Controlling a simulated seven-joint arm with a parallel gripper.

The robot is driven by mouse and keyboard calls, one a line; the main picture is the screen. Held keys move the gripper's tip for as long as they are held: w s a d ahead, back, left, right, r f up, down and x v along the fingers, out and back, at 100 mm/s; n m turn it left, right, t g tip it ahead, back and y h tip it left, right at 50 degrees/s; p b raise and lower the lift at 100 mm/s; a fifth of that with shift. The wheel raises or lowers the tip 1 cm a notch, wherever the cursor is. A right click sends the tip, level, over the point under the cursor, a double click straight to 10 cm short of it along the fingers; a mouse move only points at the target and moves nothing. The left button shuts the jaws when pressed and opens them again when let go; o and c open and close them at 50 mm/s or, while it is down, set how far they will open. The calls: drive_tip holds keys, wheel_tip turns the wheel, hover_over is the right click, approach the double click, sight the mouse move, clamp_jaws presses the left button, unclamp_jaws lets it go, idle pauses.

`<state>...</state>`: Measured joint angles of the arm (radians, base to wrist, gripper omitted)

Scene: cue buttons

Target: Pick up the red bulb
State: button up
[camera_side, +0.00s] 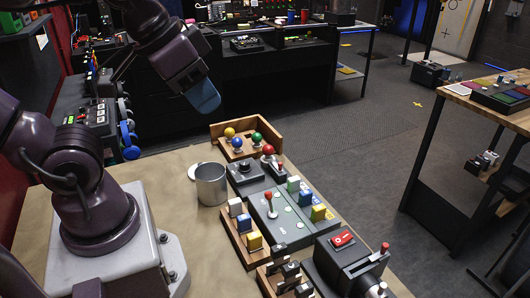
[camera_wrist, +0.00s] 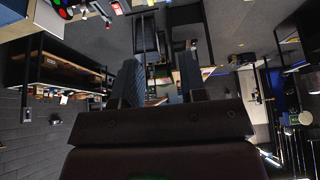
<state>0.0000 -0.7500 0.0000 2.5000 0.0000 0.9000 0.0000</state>
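The red bulb (camera_side: 268,149) is a small glossy red ball at the near right corner of a wooden tray (camera_side: 275,127). In the same tray area stand a yellow bulb (camera_side: 229,132), a blue bulb (camera_side: 237,142) and a green bulb (camera_side: 256,137). My gripper (camera_side: 205,98) hangs above and to the left of the tray, well clear of the bulbs. The wrist view shows its two fingers (camera_wrist: 160,78) apart with nothing held between them. I cannot make out the red bulb in the wrist view.
A metal cup (camera_side: 211,184) stands left of the controls. A black button box (camera_side: 245,172), a grey panel with a red-topped lever (camera_side: 269,205), wooden block racks (camera_side: 243,238) and a red rocker-switch box (camera_side: 342,240) crowd the table's right side. Bare table lies left of the cup.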

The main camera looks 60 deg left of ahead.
idle(0.3)
drive_tip(key=o, duration=0.5)
drive_tip(key=n+g+y, duration=0.1)
drive_tip(key=n+g, duration=0.3)
drive_tip(key=n, duration=1.5)
approach(268, 146)
drive_tip(key=shift+n, duration=0.3)
drive_tip(key=f, duration=0.4)
drive_tip(key=w+f, duration=0.1)
drive_tip(key=f, duration=0.2)
drive_tip(key=a+f, duration=0.1)
drive_tip(key=f, duration=0.3)
drive_tip(key=shift+w+a+f, duration=0.1)
drive_tip(key=shift+w+f, duration=0.2)
